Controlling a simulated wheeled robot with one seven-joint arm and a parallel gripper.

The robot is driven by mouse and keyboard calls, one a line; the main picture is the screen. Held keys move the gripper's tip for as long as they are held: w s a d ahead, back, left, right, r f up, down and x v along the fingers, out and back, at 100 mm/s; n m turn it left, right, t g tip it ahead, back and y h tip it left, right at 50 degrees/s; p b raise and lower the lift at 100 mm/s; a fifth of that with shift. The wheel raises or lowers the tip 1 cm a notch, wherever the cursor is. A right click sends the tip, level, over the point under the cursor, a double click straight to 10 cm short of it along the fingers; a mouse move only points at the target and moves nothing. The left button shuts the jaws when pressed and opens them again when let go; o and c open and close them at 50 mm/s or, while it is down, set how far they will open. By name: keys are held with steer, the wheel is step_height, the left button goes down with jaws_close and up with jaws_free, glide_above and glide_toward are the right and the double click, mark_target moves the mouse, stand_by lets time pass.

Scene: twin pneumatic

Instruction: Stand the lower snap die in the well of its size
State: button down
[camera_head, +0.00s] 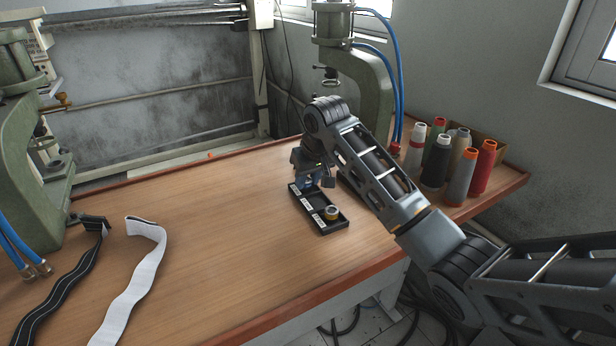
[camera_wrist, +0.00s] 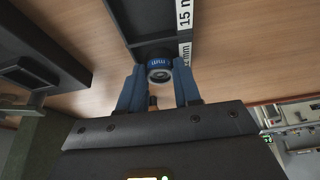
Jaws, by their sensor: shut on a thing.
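The black tray (camera_head: 344,226) with white size labels lies on the table. My gripper (camera_head: 309,182) is low over the tray's far end. In the wrist view my gripper (camera_wrist: 158,78) has its blue fingers on either side of a small round die (camera_wrist: 158,66) with a blue band and a metal ring face, and is shut on it. The die is at the end of the tray (camera_wrist: 128,20), near the labels, one reading 15. Whether its base touches the well floor is hidden.
A green press (camera_head: 375,85) stands behind the tray and another (camera_head: 30,150) at the left. Several thread spools (camera_head: 436,162) stand at the right. A black strap (camera_head: 65,285) and a white strap (camera_head: 135,275) lie front left. The middle of the table is clear.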

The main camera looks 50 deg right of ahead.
steer(key=shift+f, duration=0.35)
steer(key=shift+s+f, duration=0.15)
steer(key=shift+f, duration=0.25)
steer(key=c, duration=0.9)
jaws_free()
steer(key=shift+a+f, duration=0.1)
steer(key=shift+f, duration=0.05)
steer(key=shift+o, duration=0.6)
steer(key=shift+r, duration=0.5)
steer(key=v, duration=1.2)
steer(key=shift+r+b, duration=0.3)
steer(key=shift+r, duration=0.1)
